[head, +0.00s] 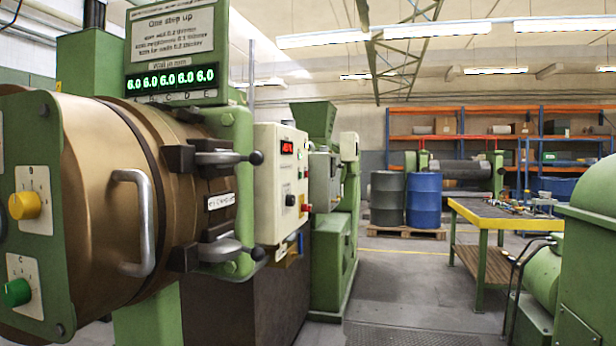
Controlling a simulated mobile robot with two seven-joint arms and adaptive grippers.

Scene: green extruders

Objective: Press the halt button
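A cream control box (266,185) is mounted on the green machine, a little left of the middle of the head view. It has a small red display (287,148) and small round controls below it. A small red button (306,207) shows at the box's right edge; I cannot read a label that marks it as the halt button. On the near left, a green panel carries a yellow knob (25,205) and a green knob (17,292). Neither of my grippers is in view, and nothing touches the controls.
A bronze barrel (95,200) with a metal handle (143,222) fills the left, with black-knobbed clamps beside it. Grey floor (400,290) is open in the middle. A yellow-framed workbench (483,222) and green machinery (585,260) stand right; a blue drum (424,200) stands behind.

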